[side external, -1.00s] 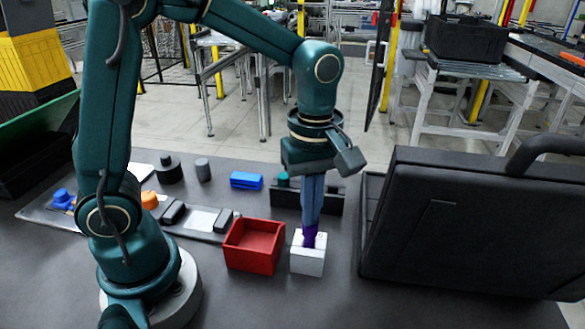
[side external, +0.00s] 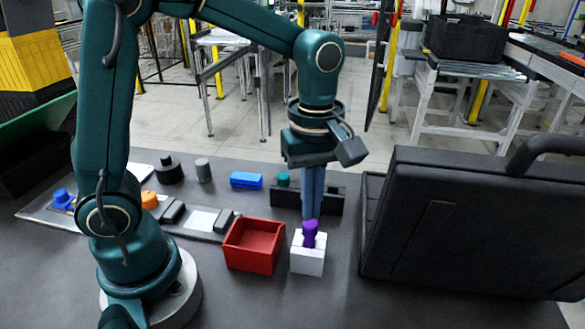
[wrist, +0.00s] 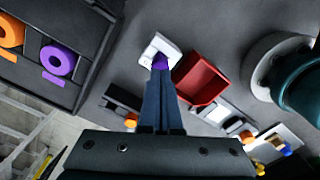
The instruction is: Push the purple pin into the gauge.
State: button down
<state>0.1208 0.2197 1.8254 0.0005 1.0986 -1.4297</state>
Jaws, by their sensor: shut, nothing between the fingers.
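The purple pin (side external: 309,236) stands upright in the top of the white gauge block (side external: 307,262), with its upper part sticking out. How deep it sits is hidden. My gripper (side external: 312,216) points straight down, its fingers shut together with the tips right above the pin's head. I cannot tell whether the tips touch it. In the wrist view, the pin (wrist: 160,62) shows just past the fingertips (wrist: 160,72), in front of the white gauge (wrist: 151,48).
A red bin (side external: 254,246) stands close left of the gauge. A large black case (side external: 455,225) stands to the right. A dark rack (side external: 325,201) and a blue block (side external: 246,181) lie behind. The wrist view shows a purple ring (wrist: 57,60) and an orange ring (wrist: 10,32) at left.

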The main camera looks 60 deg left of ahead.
notch_tip(320, 180, up, 7)
dwell(0.7)
